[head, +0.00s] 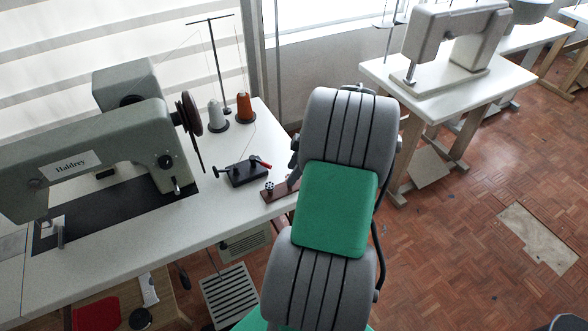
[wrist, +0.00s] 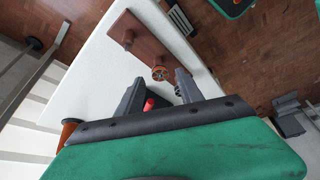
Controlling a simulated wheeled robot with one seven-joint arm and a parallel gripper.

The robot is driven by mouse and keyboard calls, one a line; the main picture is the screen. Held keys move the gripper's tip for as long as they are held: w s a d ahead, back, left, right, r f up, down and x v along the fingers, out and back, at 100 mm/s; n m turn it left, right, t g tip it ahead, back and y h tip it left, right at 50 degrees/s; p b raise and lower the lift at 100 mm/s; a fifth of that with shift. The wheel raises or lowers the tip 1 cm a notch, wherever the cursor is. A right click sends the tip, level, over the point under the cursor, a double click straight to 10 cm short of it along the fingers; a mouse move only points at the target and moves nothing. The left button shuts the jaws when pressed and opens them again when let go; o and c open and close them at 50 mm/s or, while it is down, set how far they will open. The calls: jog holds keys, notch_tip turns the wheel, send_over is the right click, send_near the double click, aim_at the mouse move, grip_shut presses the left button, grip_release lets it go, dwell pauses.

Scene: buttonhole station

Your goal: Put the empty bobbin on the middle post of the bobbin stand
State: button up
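The bobbin stand is a brown wooden board (head: 279,192) on the table's right end; it also shows in the wrist view (wrist: 146,43). A bobbin (head: 269,186) with a holed flange sits at its left end in the head view. A bare post (wrist: 127,38) stands farther along the board. My gripper (wrist: 160,78) is open, low over the stand. A silvery round part (wrist: 179,90) shows by one finger.
The black bobbin winder (head: 244,173) with a red-tipped lever stands left of the stand; the red tip (wrist: 149,104) shows near my fingers. Orange (head: 244,106) and grey (head: 217,116) thread cones stand behind. The sewing machine (head: 90,155) fills the left. The white table (head: 150,231) has free room in front.

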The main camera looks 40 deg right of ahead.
jog(key=shift+o, duration=0.2)
jog(key=v, duration=0.7)
jog(key=shift+d+r, duration=0.15)
jog(key=shift+r, duration=0.2)
jog(key=shift+s, duration=0.1)
